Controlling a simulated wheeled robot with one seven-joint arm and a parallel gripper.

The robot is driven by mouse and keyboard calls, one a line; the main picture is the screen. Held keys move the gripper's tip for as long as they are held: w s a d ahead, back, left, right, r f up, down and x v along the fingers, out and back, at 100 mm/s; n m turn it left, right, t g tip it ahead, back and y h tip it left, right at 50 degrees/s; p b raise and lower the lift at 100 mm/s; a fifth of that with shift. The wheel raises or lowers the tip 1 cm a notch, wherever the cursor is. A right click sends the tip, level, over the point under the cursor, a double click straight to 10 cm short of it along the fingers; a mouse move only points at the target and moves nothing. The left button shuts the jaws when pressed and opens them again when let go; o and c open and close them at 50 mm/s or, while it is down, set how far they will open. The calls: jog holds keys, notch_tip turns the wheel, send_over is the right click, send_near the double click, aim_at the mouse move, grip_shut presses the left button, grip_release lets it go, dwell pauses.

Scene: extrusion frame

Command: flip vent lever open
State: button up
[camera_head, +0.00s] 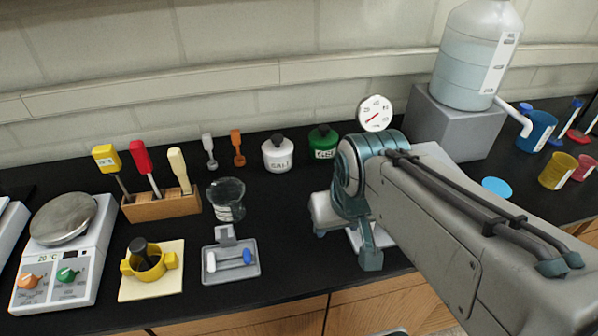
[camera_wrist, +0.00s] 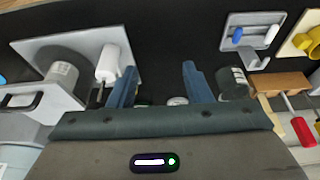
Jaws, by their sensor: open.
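My gripper (camera_wrist: 159,66) is open and empty in the wrist view, its two teal fingers apart over the black bench. Left of the fingers is a pale plate (camera_wrist: 38,48) with a grey cylinder (camera_wrist: 64,76) on it. A white grip-like cylinder (camera_wrist: 115,60) with a thin metal rod stands close beside the left finger; I cannot tell whether they touch. It may be the vent lever, but I cannot tell for sure. In the head view my arm covers most of this unit; a round gauge (camera_head: 375,113) shows above it.
A grey tray (camera_head: 231,276) with white and blue pegs, a glass beaker (camera_head: 226,200) and a wooden tool rack (camera_head: 162,206) stand left of my arm. White and green jars stand behind. A large bottle (camera_head: 475,60) sits on a grey block at right. Bare bench lies between the fingers.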

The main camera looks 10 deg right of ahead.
jog(key=w+d+m+g+b, duration=0.1)
jog(key=w+d+m+g, duration=0.3)
jog(key=w, duration=0.7)
jog(key=w+d+m+b, duration=0.2)
jog(key=w+d, duration=0.3)
jog(key=w, duration=0.6)
notch_tip(320, 180, down, 13)
jog(key=shift+s+d+r+p, duration=0.1)
jog(key=shift+s+d+p, duration=0.05)
jog(key=shift+p, duration=0.7)
grip_shut()
jog(key=shift+w+m, duration=0.25)
jog(key=shift+m, duration=0.35)
